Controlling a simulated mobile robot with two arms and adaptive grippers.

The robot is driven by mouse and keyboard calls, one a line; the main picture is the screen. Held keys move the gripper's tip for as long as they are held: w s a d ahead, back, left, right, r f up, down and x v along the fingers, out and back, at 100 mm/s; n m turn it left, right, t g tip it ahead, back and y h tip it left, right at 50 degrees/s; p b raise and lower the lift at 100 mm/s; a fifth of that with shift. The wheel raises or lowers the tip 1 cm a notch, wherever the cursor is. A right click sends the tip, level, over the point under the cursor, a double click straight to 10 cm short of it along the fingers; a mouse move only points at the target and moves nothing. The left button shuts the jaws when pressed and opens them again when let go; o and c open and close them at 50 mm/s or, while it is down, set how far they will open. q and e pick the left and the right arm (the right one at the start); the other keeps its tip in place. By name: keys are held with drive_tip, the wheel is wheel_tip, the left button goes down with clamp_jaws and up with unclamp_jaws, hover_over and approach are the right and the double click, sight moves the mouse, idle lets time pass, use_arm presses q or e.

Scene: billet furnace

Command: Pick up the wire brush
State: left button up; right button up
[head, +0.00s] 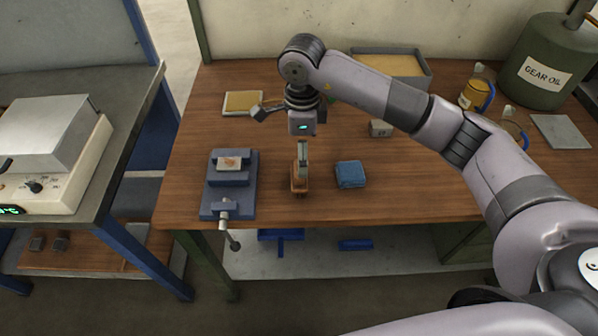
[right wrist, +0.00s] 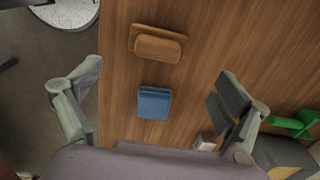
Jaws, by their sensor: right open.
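In the right wrist view, a rounded brown wooden block (right wrist: 158,49) overlaps a wider brown piece at the top; bristles cannot be made out there. My right gripper (head: 296,108) is open and empty, above and behind the brush in the head view. Its spread fingers also show in the right wrist view (right wrist: 157,100), with the brush beyond them. My left gripper is not in view.
A folded blue cloth (head: 350,174) lies just right of the brush. A blue vise (head: 229,190) stands to its left. A small block (head: 380,128), a shallow tray (head: 425,82), oil containers (head: 476,95) and a green gear oil drum (head: 547,62) stand farther back and right.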

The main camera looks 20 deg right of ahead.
wheel_tip(320, 180, down, 3)
drive_tip(key=shift+r, duration=0.1)
drive_tip(key=shift+s+a+f+p, duration=0.1)
drive_tip(key=shift+f+p, duration=0.1)
drive_tip(key=shift+p, duration=0.3)
drive_tip(key=f+p, duration=0.2)
drive_tip(key=f, duration=0.1)
drive_tip(key=shift+a+f, duration=0.2)
drive_tip(key=shift+f, duration=0.75)
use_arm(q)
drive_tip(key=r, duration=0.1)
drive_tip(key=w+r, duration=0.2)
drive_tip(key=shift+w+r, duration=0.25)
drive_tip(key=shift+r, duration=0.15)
use_arm(e)
drive_tip(key=shift+c, duration=0.5)
drive_tip(key=c, duration=0.5)
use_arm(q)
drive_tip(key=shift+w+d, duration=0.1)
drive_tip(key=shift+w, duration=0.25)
use_arm(e)
drive_tip(key=c, duration=0.7)
